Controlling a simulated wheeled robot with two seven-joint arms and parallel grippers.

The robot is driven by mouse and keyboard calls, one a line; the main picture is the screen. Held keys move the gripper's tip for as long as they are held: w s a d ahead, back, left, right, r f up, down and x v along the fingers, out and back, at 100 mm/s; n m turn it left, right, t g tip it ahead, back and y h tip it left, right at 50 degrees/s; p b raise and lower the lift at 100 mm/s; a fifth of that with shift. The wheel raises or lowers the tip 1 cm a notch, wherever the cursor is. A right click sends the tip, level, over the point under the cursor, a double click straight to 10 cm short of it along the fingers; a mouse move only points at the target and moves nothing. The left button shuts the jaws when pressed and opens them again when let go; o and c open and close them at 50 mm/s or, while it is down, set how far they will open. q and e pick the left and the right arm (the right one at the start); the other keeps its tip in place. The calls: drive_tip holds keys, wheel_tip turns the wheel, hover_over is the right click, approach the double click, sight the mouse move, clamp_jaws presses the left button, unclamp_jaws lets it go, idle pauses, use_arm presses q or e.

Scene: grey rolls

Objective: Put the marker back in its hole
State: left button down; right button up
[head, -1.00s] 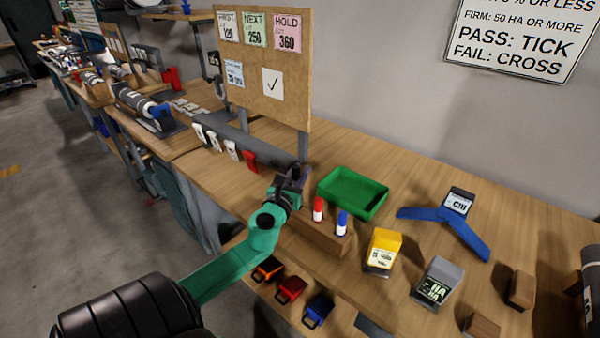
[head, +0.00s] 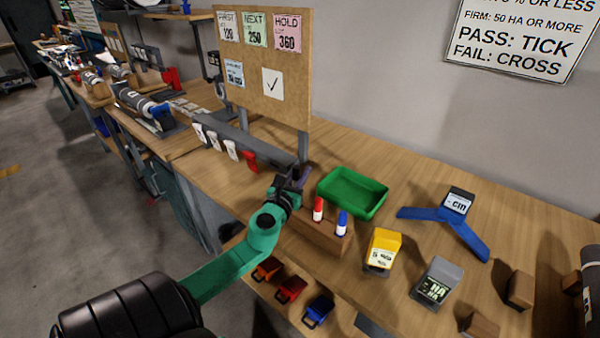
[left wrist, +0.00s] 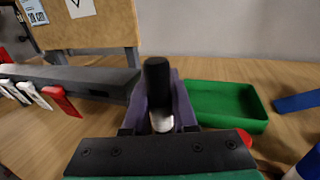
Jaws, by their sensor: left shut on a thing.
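My left gripper (head: 297,178) is at the left end of the wooden marker block (head: 325,238). In the left wrist view its purple fingers (left wrist: 160,104) are shut on a marker (left wrist: 157,88) with a black upper end and a white lower part. The marker looks about upright. Its lower tip is hidden, so I cannot tell whether it is in a hole or above one. A red-capped marker (head: 318,209) and a blue-capped marker (head: 341,223) stand in the block. My right gripper is not in view.
A green tray (head: 352,193) is behind the block. A yellow device (head: 382,251) and a grey device (head: 437,282) are to the right, with a blue stand (head: 467,233) beyond. A board (head: 265,65) on posts rises behind the gripper. Coloured clips (head: 290,289) line the front edge.

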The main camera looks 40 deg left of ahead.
use_arm(q)
drive_tip(key=shift+f+b, duration=3.1)
drive_tip(key=shift+f, duration=0.2)
drive_tip(key=c, duration=0.6)
unclamp_jaws()
drive_tip(key=b+v, duration=0.3)
drive_tip(key=v, duration=1.1)
drive_tip(key=shift+s+d+r+b, duration=0.1)
drive_tip(key=shift+s+b, duration=0.15)
drive_tip(key=shift+b, duration=0.05)
